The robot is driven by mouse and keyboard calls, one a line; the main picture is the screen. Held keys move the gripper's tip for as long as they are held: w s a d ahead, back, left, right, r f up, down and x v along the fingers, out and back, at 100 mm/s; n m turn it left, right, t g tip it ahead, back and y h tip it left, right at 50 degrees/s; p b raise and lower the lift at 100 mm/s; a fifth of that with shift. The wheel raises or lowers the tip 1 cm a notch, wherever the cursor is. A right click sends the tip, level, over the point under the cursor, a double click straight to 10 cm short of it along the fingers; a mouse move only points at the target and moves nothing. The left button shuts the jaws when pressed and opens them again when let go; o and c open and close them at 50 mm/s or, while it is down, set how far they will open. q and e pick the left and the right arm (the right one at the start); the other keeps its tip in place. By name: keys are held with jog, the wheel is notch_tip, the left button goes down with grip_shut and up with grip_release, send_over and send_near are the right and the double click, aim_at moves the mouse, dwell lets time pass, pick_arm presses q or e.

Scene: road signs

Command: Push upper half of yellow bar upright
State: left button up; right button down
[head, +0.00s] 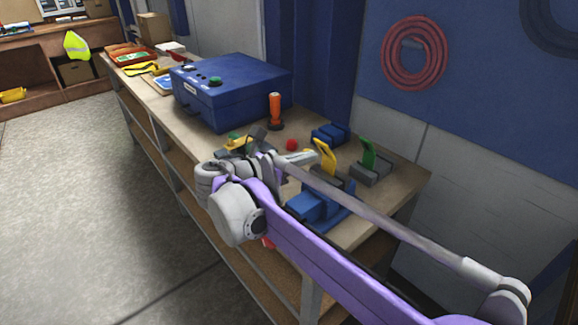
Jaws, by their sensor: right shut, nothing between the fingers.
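A yellow bar (326,156) stands on a dark grey base on the workbench, its upper end leaning to the left. My right arm crosses in front of the bar's base and hides part of it. My right gripper (254,138) is to the left of this bar, apart from it, over the bench in front of the blue case. It is shut with nothing between its fingers. A small yellow piece (236,143) shows right by the gripper, partly hidden; I cannot tell whether they touch. My left gripper is not in view.
A green lever (368,153) on a grey base stands to the right. The large blue case (228,92) fills the bench behind the gripper. Floor is clear at left.

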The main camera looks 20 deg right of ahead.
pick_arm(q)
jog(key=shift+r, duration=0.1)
pick_arm(e)
jog(key=shift+w+d+r, duration=0.25)
jog(key=shift+d+r, duration=0.2)
jog(key=shift+d, duration=0.2)
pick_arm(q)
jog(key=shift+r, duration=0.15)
pick_arm(e)
jog(key=shift+r, duration=0.1)
